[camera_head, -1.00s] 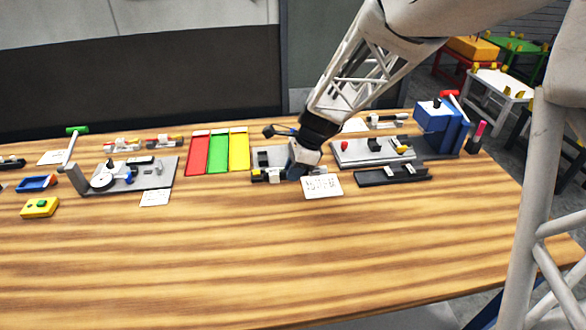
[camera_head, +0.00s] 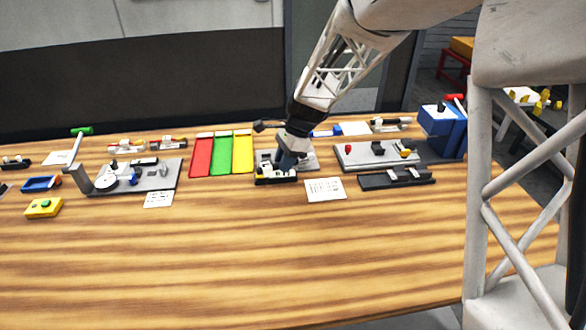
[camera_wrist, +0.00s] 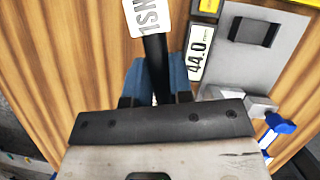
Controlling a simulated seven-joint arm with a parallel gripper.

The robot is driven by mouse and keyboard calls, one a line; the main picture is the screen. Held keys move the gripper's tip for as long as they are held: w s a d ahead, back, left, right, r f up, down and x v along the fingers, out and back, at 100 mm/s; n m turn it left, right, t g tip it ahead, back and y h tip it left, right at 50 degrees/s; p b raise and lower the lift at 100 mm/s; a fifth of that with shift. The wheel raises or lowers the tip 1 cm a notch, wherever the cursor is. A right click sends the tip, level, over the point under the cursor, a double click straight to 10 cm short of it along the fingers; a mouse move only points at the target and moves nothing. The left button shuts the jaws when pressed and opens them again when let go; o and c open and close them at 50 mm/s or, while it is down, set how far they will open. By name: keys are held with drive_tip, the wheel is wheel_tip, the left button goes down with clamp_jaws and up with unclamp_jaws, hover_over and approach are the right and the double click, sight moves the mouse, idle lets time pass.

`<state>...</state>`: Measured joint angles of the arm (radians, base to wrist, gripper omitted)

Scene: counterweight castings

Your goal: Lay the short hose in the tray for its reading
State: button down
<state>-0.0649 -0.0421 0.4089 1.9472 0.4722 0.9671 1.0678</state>
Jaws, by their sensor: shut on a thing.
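My gripper (camera_wrist: 157,88) is shut on a black hose (camera_wrist: 155,62), which runs between its blue fingers in the wrist view. A white tag (camera_wrist: 148,14) reading "1SN" is on the hose; the hose's lower end is hidden by the gripper. In the head view my gripper (camera_head: 287,160) is low over a grey plate (camera_head: 308,162), and the hose cannot be made out there. The plate also shows in the wrist view (camera_wrist: 234,70), right of the hose, with a label (camera_wrist: 200,52) reading "44.0". I cannot tell which part is the reading tray.
A dark holder (camera_head: 276,179) stands in front of the plate. Red (camera_head: 202,157), green (camera_head: 222,156) and yellow (camera_head: 243,153) trays lie to the left. A white card (camera_head: 325,189) and black rack (camera_head: 398,180) are to the right. The front of the table is clear.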

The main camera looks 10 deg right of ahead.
sight(222, 157)
drive_tip(key=w+a+n, duration=0.2)
drive_tip(key=w+a, duration=0.1)
drive_tip(key=w+a+n+g+h, duration=0.1)
drive_tip(key=w+a+n, duration=0.2)
drive_tip(key=w, duration=0.1)
drive_tip(key=w+a+n+g, duration=0.1)
drive_tip(key=w+a+n, duration=0.1)
drive_tip(key=w+a, duration=0.1)
drive_tip(key=shift+w+r+n+h, duration=0.25)
drive_tip(key=shift+w+n+h, duration=0.1)
drive_tip(key=shift+n+h, duration=0.05)
drive_tip(key=w+a+n+h, duration=0.1)
drive_tip(key=w+a+n, duration=0.1)
drive_tip(key=a, duration=0.1)
drive_tip(key=w+a+n, duration=0.2)
drive_tip(key=w+a, duration=0.1)
drive_tip(key=a, duration=0.1)
drive_tip(key=w+a+f+n+g+h, duration=0.1)
drive_tip(key=w+a+n, duration=0.2)
drive_tip(key=shift+w+a+h, duration=0.1)
drive_tip(key=shift+a+h, duration=0.1)
drive_tip(key=shift+h, duration=0.1)
drive_tip(key=shift+f, duration=0.25)
drive_tip(key=shift+f, duration=2.55)
drive_tip(key=shift+f, duration=0.65)
drive_tip(key=c, duration=0.9)
unclamp_jaws()
drive_tip(key=shift+r, duration=0.1)
drive_tip(key=shift+r, duration=3.35)
